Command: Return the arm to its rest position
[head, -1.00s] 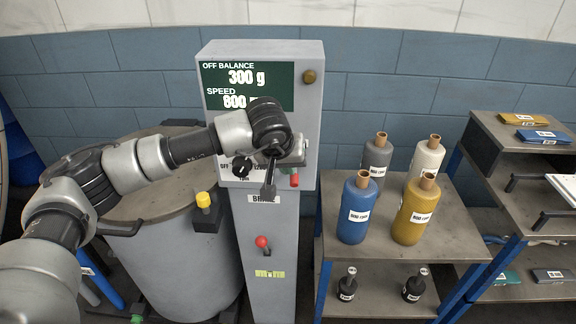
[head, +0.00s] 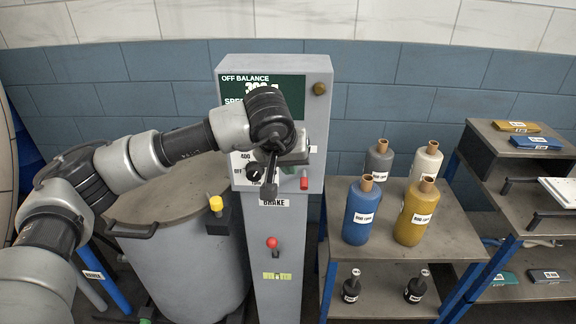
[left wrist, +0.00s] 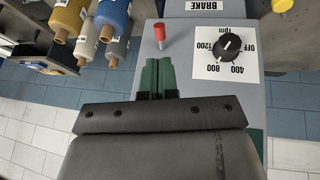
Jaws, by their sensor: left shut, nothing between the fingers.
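My left arm reaches in from the left in the head view. Its gripper (head: 270,188) points down in front of the grey control panel (head: 230,200), with its fingers shut and empty. In the left wrist view the green-tipped fingers (left wrist: 158,76) lie side by side over the panel face. The black speed dial (left wrist: 229,46) on its white plate and a red knob (left wrist: 160,34) are in front of the fingers, apart from them. The dial also shows in the head view (head: 254,174), left of the gripper. My right gripper is not in view.
A lidded grey drum (head: 190,270) stands left of the panel, under my arm. A red-balled brake lever (head: 271,243) is below the gripper. To the right, a shelf (head: 450,240) holds blue (head: 362,212), yellow (head: 415,215), grey and white bottles. My arm partly hides the display (head: 235,90).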

